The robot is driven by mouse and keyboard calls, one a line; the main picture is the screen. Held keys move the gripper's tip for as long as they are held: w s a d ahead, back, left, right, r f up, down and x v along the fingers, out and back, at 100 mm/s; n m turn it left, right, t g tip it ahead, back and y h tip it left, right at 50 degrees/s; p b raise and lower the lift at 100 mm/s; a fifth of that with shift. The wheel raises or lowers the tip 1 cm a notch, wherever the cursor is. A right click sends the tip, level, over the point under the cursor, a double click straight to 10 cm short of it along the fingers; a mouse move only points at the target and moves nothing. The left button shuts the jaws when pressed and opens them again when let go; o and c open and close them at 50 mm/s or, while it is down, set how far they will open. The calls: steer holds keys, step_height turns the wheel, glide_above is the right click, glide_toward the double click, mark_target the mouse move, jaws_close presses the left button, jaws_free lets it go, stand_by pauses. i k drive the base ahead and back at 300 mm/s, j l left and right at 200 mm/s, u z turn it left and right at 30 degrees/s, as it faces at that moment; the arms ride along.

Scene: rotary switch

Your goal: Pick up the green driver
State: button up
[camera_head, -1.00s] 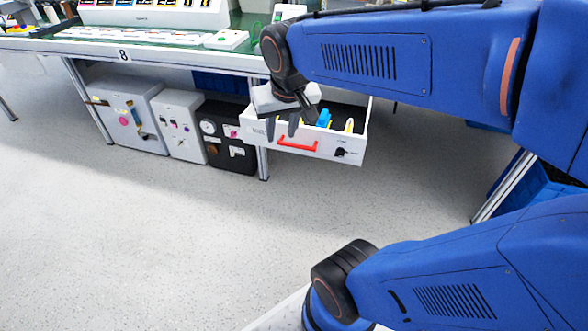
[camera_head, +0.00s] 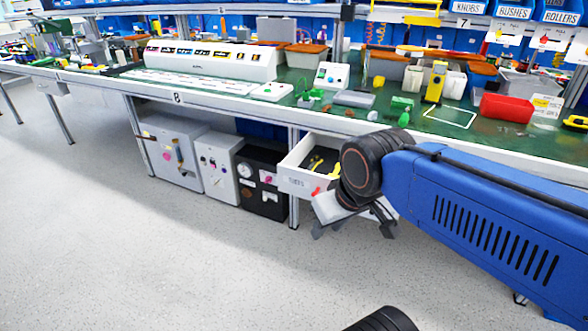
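My gripper (camera_head: 352,229) is empty, with its two fingers spread apart and pointing down. It hangs in front of the open drawer, above the floor in the picture. The white drawer (camera_head: 293,184), labelled like "TOOLS", is pulled out under the bench and holds yellow and dark items (camera_head: 322,165). My wrist and gripper hide its right part. I cannot make out a green driver in the drawer. A small green object (camera_head: 404,119) stands on the bench top, beside a green block (camera_head: 402,103); it is too small to tell whether it is the driver.
The bench (camera_head: 225,103) carries a white panel (camera_head: 210,62), a red bin (camera_head: 506,108) and a yellow device (camera_head: 435,82). Grey boxes (camera_head: 172,152) and a black box (camera_head: 262,182) stand under it, left of the drawer. The floor (camera_head: 160,260) in front is clear.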

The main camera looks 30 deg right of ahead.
mark_target(404, 118)
steer(key=z, duration=1.25)
